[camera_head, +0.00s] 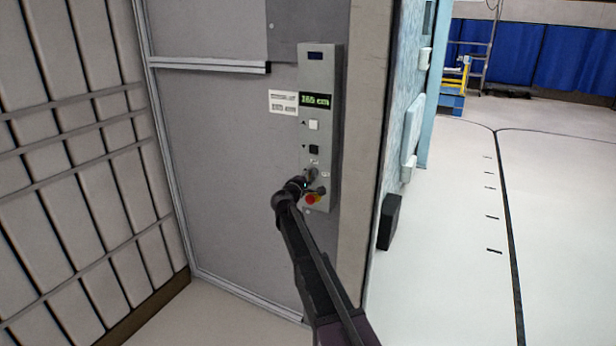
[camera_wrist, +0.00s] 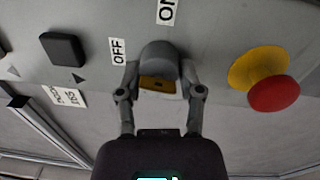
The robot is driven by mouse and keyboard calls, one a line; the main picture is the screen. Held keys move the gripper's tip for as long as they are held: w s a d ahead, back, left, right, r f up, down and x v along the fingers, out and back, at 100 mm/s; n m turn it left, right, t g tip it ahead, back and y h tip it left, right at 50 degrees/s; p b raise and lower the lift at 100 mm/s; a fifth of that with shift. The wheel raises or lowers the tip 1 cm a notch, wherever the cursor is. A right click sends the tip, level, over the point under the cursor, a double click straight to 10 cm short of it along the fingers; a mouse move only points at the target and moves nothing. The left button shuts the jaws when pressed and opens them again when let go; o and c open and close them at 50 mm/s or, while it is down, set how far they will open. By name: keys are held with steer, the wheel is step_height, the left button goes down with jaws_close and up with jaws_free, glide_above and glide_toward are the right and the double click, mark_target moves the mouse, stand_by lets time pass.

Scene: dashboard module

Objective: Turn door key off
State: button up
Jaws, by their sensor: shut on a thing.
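The door key switch (camera_wrist: 158,58) is a grey round knob on the grey control panel, with an OFF label (camera_wrist: 118,50) to its left and an ON label (camera_wrist: 167,11) above it in the wrist view. A yellow-brown part (camera_wrist: 157,84) shows at the knob's near end. My gripper (camera_wrist: 158,88) has its two fingers on either side of this part and is shut on the key. In the head view my gripper (camera_head: 306,182) reaches the lower part of the panel (camera_head: 318,75) and hides most of the key there.
A red emergency button on a yellow base (camera_wrist: 268,85) sits close to the right of my gripper in the wrist view. A black square button (camera_wrist: 63,49) is to the left. A grey wall and slatted panels (camera_head: 80,130) stand left. Open floor (camera_head: 540,210) lies right.

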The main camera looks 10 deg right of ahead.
steer(key=shift+w+n, duration=0.15)
steer(key=shift+n, duration=0.45)
steer(key=o, duration=1.1)
steer(key=shift+o, duration=0.2)
